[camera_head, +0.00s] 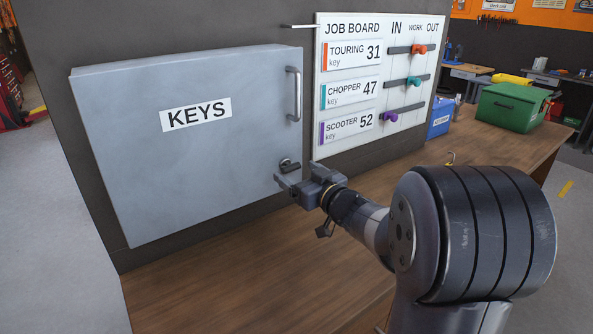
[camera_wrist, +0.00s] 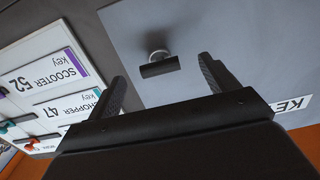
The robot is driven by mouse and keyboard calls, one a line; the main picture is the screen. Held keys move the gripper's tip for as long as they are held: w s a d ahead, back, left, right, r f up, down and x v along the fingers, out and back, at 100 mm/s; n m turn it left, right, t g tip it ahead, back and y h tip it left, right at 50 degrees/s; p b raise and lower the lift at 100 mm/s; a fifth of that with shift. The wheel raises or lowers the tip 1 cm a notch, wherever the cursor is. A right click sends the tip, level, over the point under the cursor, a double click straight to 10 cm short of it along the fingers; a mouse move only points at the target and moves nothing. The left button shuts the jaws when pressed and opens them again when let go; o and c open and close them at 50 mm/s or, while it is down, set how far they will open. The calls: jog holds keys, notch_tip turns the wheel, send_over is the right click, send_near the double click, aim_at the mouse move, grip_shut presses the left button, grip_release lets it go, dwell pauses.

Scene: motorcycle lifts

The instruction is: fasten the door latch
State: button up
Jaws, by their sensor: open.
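The grey key cabinet door (camera_head: 190,155), labelled KEYS, is shut or nearly so on the wall. Its latch (camera_head: 288,164), a small dark turn knob, is at the lower right of the door, just past my gripper (camera_head: 281,181). In the wrist view the latch (camera_wrist: 159,66) shows as a dark bar on a round silver stem, ahead of and between the fingertips. My gripper (camera_wrist: 162,75) is open and empty, with a finger on either side of the latch; contact is not visible. A vertical bar handle (camera_head: 294,94) is at the door's upper right.
A white job board (camera_head: 372,85) with orange, teal and purple sliders hangs right of the cabinet. A wooden bench (camera_head: 200,285) runs below. A blue box (camera_head: 439,118) and a green toolbox (camera_head: 512,107) stand farther right. The bench below the cabinet is clear.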

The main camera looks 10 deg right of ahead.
jog(key=shift+w+a, duration=0.25)
jog(key=shift+w, duration=0.3)
jog(key=c, duration=1)
jog(key=shift+o, duration=0.2)
